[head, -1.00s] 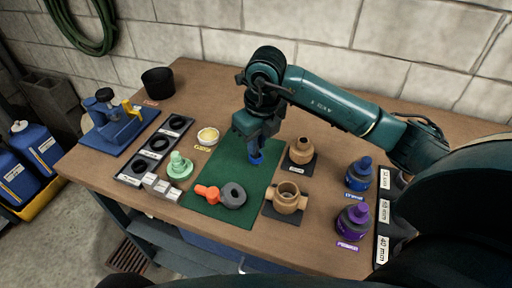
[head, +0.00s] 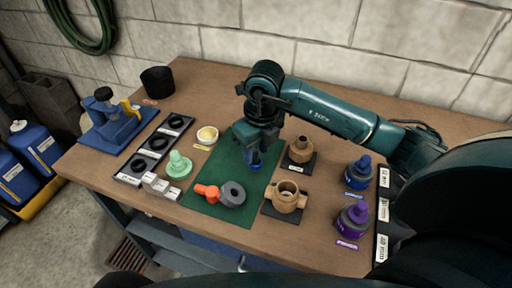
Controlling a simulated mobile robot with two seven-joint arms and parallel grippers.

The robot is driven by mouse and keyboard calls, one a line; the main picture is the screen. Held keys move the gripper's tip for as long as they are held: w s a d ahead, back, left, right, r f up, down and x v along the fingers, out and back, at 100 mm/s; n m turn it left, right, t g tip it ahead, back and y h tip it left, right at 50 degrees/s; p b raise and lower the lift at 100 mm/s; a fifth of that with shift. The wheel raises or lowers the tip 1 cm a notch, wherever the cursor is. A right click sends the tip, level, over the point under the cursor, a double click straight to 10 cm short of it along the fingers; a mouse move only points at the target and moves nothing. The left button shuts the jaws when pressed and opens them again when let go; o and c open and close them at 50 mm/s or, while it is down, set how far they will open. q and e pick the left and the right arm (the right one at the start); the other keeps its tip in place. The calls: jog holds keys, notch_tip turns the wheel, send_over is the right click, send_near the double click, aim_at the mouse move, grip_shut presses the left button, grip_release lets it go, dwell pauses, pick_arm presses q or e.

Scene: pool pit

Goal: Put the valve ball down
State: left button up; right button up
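My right gripper (head: 255,164) points down over the back part of the green mat (head: 218,213), with its blue fingertips close to the mat surface. The fingers are small and seen from above, so I cannot tell whether they are open or shut. I cannot make out a valve ball at the fingertips; it may be hidden by the gripper. A dark grey ring-like part (head: 232,194) and an orange part (head: 207,192) lie on the mat in front of the gripper. A brass valve body (head: 286,197) sits on a dark pad to the right. My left gripper is not in view.
A second brass fitting (head: 300,150) stands right of the gripper. Blue (head: 358,173) and purple (head: 352,218) bottles stand farther right.

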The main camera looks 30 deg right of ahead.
aim_at(260, 165)
notch_tip(260, 165, up, 12)
jog(key=s, duration=0.1)
jog(key=shift+s+d+r, duration=0.15)
jog(key=shift+d, duration=0.05)
dwell(0.7)
